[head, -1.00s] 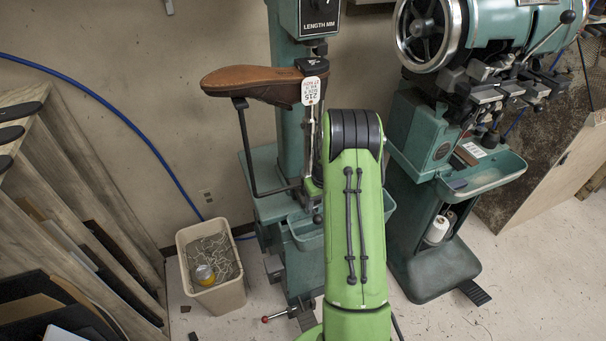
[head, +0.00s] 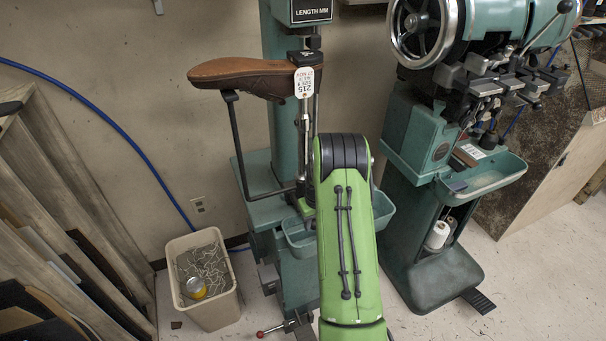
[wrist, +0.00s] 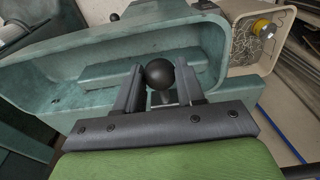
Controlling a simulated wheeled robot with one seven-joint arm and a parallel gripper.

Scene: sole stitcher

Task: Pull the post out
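A black ball knob (wrist: 159,74) on a short metal stem sits between the two fingers of my gripper (wrist: 158,82) in the wrist view. The fingers are apart, with a small gap showing on each side of the ball. In the head view my green arm hides the gripper and the knob. A shiny upright post (head: 315,118) stands on the green machine (head: 284,110), behind my arm. I cannot tell how the knob joins the post.
A green tray (wrist: 222,48) surrounds the knob area in the wrist view. A second green machine (head: 425,150) with a handwheel stands close on the right.

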